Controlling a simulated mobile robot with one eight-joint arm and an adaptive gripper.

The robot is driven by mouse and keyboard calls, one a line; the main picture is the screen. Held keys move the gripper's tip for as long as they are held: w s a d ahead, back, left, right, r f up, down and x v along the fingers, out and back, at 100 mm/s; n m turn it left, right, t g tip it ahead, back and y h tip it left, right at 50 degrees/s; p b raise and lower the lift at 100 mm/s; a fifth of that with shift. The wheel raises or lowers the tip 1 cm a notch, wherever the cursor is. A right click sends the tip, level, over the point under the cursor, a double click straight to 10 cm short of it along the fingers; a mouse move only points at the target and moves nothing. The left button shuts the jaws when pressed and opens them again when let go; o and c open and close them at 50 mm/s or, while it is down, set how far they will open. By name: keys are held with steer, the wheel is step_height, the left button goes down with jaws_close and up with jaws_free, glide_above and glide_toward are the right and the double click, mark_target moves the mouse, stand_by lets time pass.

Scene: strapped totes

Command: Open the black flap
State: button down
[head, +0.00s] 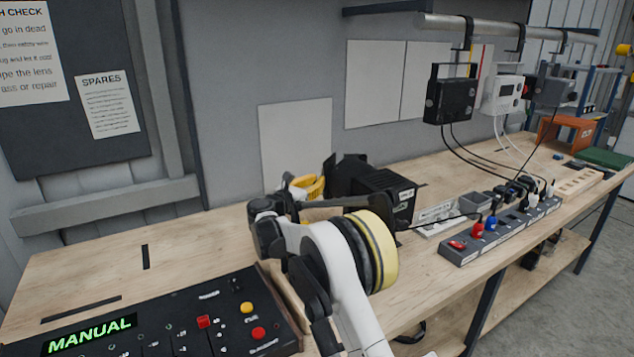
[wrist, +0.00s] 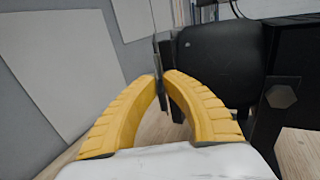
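A black box (head: 385,193) stands on the bench in the middle of the head view. A dark upright piece (head: 329,168) shows at its left. My gripper (head: 304,187) is left of the box in the head view, partly hidden by my arm. In the wrist view, the yellow fingertips of my gripper (wrist: 164,79) come nearly together at the flap's left edge, with a thin dark strip between them. The exact contact is small and hard to see.
A control panel (head: 165,320) reading MANUAL lies at front left. A power strip (head: 500,232) with plugs and cables runs right of the box. Black (head: 450,100) and white (head: 502,95) devices hang from a rail. The bench at left (head: 90,270) is mostly clear.

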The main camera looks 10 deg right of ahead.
stand_by(0.3)
steer(key=shift+s+d+n+t+y, duration=0.15)
steer(key=shift+n+t+y, duration=0.55)
steer(key=shift+y, duration=0.1)
steer(key=c, duration=1.6)
jaws_free()
steer(key=v, duration=1.2)
